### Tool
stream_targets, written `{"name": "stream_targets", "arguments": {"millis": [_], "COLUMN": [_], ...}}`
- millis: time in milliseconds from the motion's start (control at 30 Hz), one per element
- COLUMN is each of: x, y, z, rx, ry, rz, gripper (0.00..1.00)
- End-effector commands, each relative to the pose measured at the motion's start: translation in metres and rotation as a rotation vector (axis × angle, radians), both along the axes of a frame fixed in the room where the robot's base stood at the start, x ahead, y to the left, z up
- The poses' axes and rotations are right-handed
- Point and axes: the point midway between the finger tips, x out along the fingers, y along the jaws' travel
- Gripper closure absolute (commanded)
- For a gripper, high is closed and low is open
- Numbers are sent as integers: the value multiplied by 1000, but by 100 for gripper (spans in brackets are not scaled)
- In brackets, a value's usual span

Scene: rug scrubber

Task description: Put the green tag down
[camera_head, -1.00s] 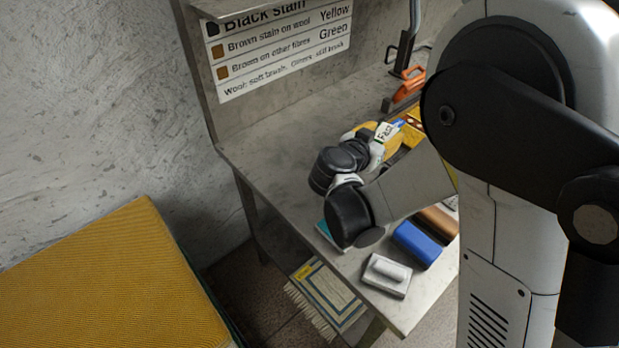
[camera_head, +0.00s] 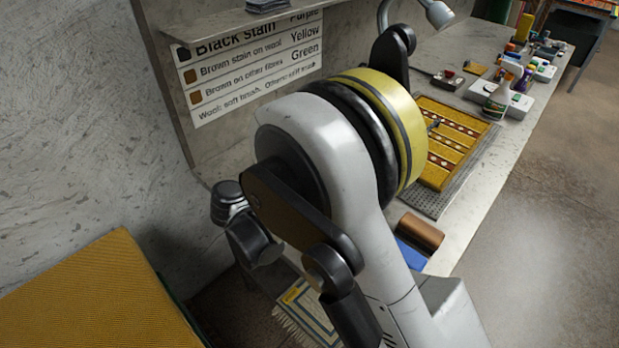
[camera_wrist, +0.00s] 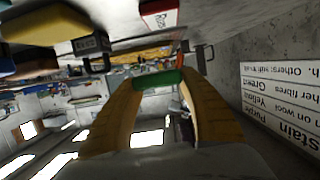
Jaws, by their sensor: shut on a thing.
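The green tag (camera_wrist: 158,78) shows in the wrist view as a small green piece between the tips of my gripper (camera_wrist: 158,84). The two tan fingers are shut on it, and it is held up in the air. The wrist view is turned over, with the wall sign upside down at the right. In the head view my arm hides the gripper and the tag.
A mustard patterned rug (camera_head: 435,178) lies on a grey mat (camera_head: 424,203) on the bench. A brown block (camera_head: 421,231) and a blue block (camera_head: 411,254) sit nearer. A sign (camera_head: 250,68) hangs on the wall.

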Motion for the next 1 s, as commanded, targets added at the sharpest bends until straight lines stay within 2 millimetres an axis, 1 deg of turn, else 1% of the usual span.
{"name": "stream_targets", "arguments": {"millis": [33,100,200,367,433,500,600,1000], "x": [-7,-18,-33,-54,-54,-54,-54,-54], "y": [11,25,44,70,68,68,68,68], "z": [-12,-22,-38,-57,-71,-80,-87,-89], "rx": [0,-1,0,-1,-1,-1,-1,-1], "ry": [0,0,0,1,1,1,1,1], "rz": [4,4,5,3,-1,0,0,0], "gripper": [73,73,73,73,73,73,73,73]}}
